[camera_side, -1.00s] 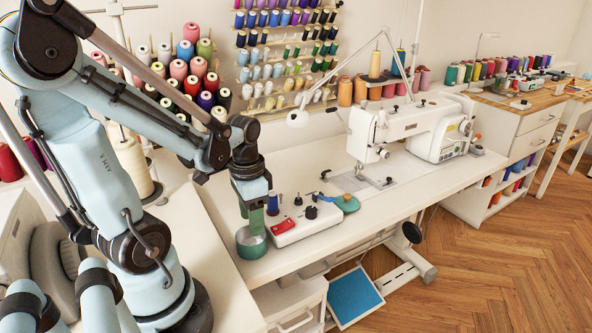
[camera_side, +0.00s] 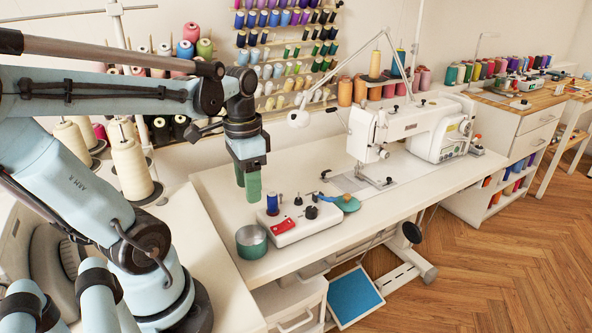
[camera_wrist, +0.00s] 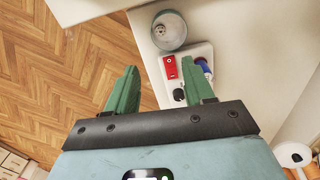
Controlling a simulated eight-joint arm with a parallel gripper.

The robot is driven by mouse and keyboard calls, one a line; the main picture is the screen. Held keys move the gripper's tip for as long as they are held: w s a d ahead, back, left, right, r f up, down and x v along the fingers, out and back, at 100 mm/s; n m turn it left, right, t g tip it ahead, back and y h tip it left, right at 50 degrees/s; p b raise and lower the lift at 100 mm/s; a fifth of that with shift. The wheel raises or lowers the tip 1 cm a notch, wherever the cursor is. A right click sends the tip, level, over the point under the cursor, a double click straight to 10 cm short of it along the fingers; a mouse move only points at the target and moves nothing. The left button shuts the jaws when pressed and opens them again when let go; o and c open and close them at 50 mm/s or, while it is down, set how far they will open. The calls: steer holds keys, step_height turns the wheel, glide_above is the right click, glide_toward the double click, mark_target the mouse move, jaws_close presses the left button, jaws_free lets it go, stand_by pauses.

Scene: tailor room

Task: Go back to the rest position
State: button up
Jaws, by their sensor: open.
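My gripper (camera_side: 247,185) has green fingers and points down above the left end of the white table, clear of the things below it. In the wrist view the gripper (camera_wrist: 160,88) shows its two green fingers spread apart with nothing between them. No marker of a rest position shows in either view.
A round green tin (camera_side: 252,242) stands at the table's left front. Beside it is a white tray (camera_side: 300,229) with a red piece (camera_side: 284,224) and a blue spool (camera_side: 272,204). A sewing machine (camera_side: 405,130) stands right. Thread cones (camera_side: 130,165) stand left.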

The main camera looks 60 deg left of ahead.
steer(key=shift+w+d, duration=0.1)
steer(key=w+d+t, duration=0.7)
steer(key=d, duration=0.4)
steer(key=shift+w+r+n, duration=0.15)
steer(key=shift+w+n, duration=0.05)
steer(key=shift+n, duration=0.1)
